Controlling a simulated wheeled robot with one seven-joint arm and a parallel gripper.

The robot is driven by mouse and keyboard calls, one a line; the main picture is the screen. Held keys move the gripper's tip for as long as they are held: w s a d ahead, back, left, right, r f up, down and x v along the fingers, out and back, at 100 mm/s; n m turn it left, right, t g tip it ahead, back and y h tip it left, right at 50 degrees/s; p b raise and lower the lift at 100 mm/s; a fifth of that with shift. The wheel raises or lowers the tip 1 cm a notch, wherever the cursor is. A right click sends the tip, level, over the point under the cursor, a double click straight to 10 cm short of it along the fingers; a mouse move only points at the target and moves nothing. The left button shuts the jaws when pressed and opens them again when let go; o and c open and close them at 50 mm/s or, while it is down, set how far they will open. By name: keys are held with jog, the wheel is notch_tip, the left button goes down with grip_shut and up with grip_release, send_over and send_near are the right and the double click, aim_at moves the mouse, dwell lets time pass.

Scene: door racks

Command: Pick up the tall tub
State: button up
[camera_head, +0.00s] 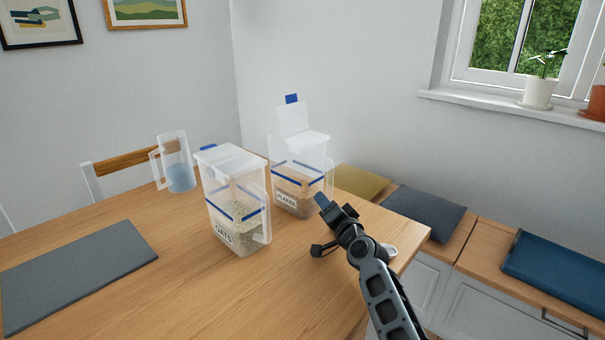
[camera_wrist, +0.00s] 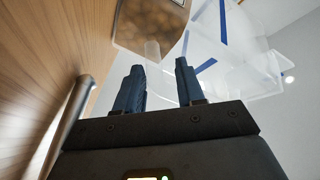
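Two clear tubs with blue bands stand upright on the wooden table. The one labelled OATS (camera_head: 235,200) is nearer, holds pale oats, and its lid looks shut. The one labelled FLAKES (camera_head: 298,180) stands behind it to the right, holds brown flakes, and has a lid flap standing up. I cannot tell for certain which is the taller. My gripper (camera_head: 323,201) is just right of and in front of the flakes tub. A clear tub with brown contents (camera_wrist: 152,22) lies beyond the fingertips.
A clear jug (camera_head: 180,177) stands at the back left, near a chair (camera_head: 125,163). A grey mat (camera_head: 80,268) lies at the left. A small white object (camera_head: 389,250) is by the right table edge, partly behind my arm. A cushioned bench (camera_head: 425,212) runs along the wall.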

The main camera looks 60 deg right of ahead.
grip_shut()
jog(key=shift+r, duration=0.1)
dwell(0.3)
